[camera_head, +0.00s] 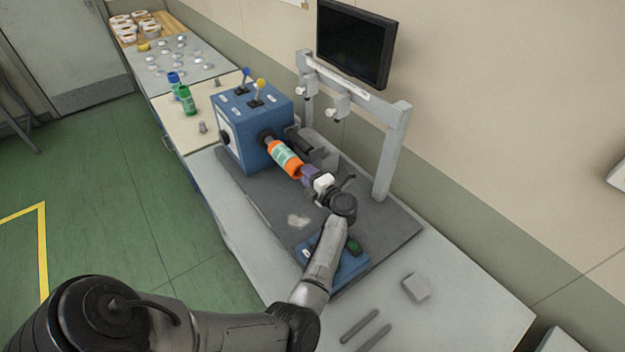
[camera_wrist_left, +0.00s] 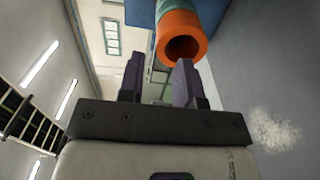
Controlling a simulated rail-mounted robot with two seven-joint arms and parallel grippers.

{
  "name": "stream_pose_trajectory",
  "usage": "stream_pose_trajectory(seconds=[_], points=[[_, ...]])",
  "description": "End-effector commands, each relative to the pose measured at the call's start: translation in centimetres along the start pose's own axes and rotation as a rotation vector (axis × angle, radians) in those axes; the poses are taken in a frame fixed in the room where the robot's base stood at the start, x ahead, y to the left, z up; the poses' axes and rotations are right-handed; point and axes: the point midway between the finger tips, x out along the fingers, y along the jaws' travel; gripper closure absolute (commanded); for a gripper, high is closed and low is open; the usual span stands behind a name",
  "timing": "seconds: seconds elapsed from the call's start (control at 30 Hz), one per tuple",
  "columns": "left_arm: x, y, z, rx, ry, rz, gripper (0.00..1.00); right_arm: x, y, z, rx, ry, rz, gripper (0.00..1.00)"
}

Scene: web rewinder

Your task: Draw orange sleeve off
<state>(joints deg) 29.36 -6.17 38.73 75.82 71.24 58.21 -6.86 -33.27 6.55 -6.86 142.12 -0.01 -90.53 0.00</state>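The orange sleeve (camera_head: 285,158), with a pale green and white label, sits in line with the dark chuck (camera_head: 267,138) on the front of the blue machine (camera_head: 252,115). In the left wrist view the sleeve (camera_wrist_left: 181,30) shows its round, hollow orange end. My left gripper (camera_head: 307,172) is just off the sleeve's near end, its purple fingers pointing at it. In the left wrist view the left gripper (camera_wrist_left: 157,78) has its fingers apart with nothing between them. The sleeve end lies beyond the tips, nearer the right finger. My right gripper is out of view.
A grey frame (camera_head: 392,150) stands behind the arm, under a dark monitor (camera_head: 355,43). Green (camera_head: 186,99) and blue (camera_head: 174,80) cylinders stand at the left. The front bench has a grey block (camera_head: 416,287).

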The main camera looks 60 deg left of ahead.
Motion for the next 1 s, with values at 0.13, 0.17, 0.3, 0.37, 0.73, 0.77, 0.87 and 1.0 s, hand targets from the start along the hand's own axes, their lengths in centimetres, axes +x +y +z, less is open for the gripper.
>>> stream_pose_trajectory(seconds=[0.13, 0.17, 0.3, 0.37, 0.73, 0.77, 0.87, 1.0], points=[[1.0, 0.0, 0.0, 0.001, 0.000, 0.002, 0.68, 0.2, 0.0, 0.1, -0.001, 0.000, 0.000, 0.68], [1.2, 0.0, 0.0, 0.001, 0.000, 0.002, 0.68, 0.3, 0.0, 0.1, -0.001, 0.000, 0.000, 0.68], [1.8, 0.0, 0.0, 0.001, 0.000, 0.001, 0.68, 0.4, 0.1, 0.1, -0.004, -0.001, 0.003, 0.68], [2.1, 0.0, 0.0, 0.001, 0.001, 0.001, 0.68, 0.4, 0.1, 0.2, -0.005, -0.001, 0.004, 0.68], [2.8, 0.0, 0.0, 0.001, 0.000, 0.000, 0.68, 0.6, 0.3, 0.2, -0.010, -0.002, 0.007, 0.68], [2.8, 0.0, 0.0, 0.001, 0.000, 0.000, 0.68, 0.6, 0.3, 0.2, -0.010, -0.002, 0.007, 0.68], [2.8, 0.0, 0.0, 0.001, 0.000, 0.000, 0.68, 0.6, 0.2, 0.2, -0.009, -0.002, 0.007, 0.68], [2.8, 0.0, 0.0, 0.001, 0.000, 0.001, 0.68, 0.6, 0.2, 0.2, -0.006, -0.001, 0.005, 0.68]])
